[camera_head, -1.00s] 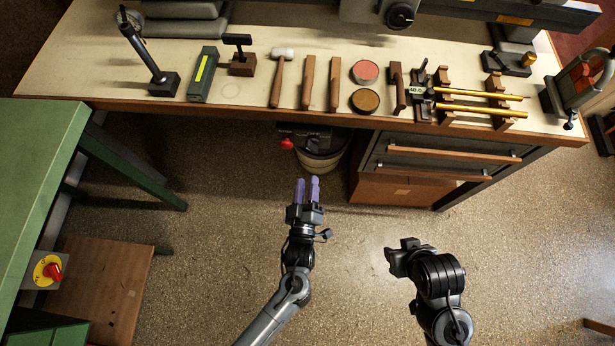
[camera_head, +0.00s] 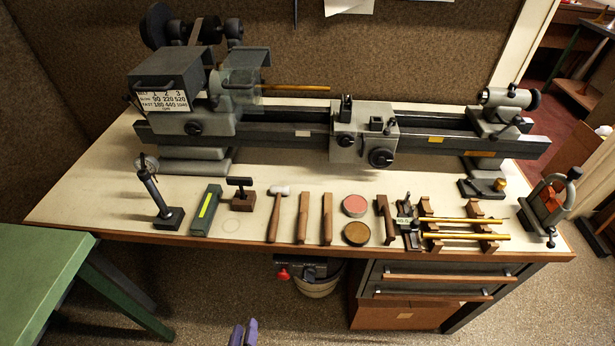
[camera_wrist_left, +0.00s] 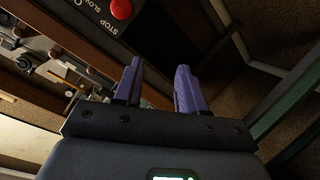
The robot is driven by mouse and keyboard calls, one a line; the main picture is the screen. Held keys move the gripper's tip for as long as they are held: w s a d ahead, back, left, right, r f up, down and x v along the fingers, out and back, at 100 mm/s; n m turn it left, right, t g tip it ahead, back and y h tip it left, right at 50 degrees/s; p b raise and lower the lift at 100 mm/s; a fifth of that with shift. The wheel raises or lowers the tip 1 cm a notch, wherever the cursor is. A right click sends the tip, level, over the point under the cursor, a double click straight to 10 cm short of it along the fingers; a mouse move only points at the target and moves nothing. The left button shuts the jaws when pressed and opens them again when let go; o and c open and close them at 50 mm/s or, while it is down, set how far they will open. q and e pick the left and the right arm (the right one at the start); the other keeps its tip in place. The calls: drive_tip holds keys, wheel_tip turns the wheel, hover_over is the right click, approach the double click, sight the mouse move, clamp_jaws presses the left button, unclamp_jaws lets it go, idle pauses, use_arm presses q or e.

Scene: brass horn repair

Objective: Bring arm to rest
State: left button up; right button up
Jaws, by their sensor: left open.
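My left gripper (camera_head: 243,333) shows only as two purple fingertips at the bottom edge of the head view, in front of the bench. In the left wrist view its two purple fingers (camera_wrist_left: 158,82) are apart with nothing between them, so it is open and empty. The rest of the left arm is out of the head view. My right arm and gripper are not in view.
The workbench (camera_head: 90,205) carries a lathe (camera_head: 363,140), a mallet (camera_head: 277,212), brass rods on wooden rests (camera_head: 465,236) and small tools. A green table (camera_head: 40,270) is at left. A red stop button (camera_wrist_left: 120,9) shows in the wrist view.

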use_arm(q)
drive_tip(key=s+a+r+m+g, duration=0.3)
drive_tip(key=s+m+g, duration=0.15)
drive_tip(key=s, duration=0.25)
drive_tip(key=s+a+r+m+g, duration=0.3)
drive_tip(key=s+m+g, duration=0.1)
drive_tip(key=s+g, duration=0.25)
wheel_tip(320, 180, up, 38)
drive_tip(key=p, duration=3.8)
drive_tip(key=shift+r+t+p, duration=0.15)
drive_tip(key=shift+t+p, duration=0.15)
drive_tip(key=shift+p, duration=0.1)
